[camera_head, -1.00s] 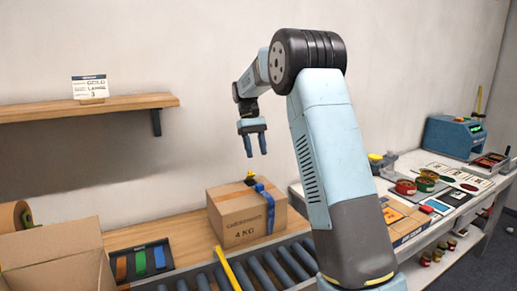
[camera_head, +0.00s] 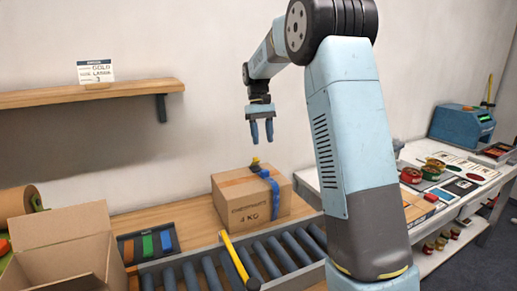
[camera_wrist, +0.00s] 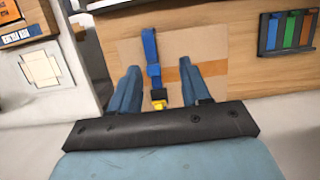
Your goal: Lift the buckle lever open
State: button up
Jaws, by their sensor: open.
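The closed cardboard box (camera_head: 246,206), marked 4 KG, stands on the wooden table behind the rollers. A blue strap (camera_head: 274,196) runs over its top and down its front; the strap also shows in the wrist view (camera_wrist: 151,48). The buckle sits on the box top, with a yellow lever (camera_head: 255,161); in the wrist view the yellow lever (camera_wrist: 159,105) lies between my finger pair, beside a black buckle body (camera_wrist: 159,95). My gripper (camera_head: 262,141) is open and empty, pointing down above the box, apart from the lever.
An open cardboard box (camera_head: 62,250) stands at the front left, beside a tray of coloured strips (camera_head: 148,246). A roller conveyor (camera_head: 230,262) with a yellow bar (camera_head: 234,256) runs in front. A shelf (camera_head: 90,94) is on the wall. A side bench (camera_head: 470,196) is at right.

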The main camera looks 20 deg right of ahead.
aim_at(256, 158)
jog(key=w+d+t+y, duration=0.1)
jog(key=w+t, duration=0.5)
jog(key=t, duration=0.2)
jog(key=x, duration=1.3)
jog(key=shift+s+f, duration=0.1)
jog(key=shift+s, duration=0.05)
jog(key=shift+c, duration=0.3)
jog(key=c, duration=0.7)
jog(key=shift+w+a+g, duration=0.1)
jog(key=shift+w+g, duration=0.65)
jog(key=shift+g, duration=0.65)
jog(key=shift+r, duration=0.25)
jog(key=shift+g, duration=0.3)
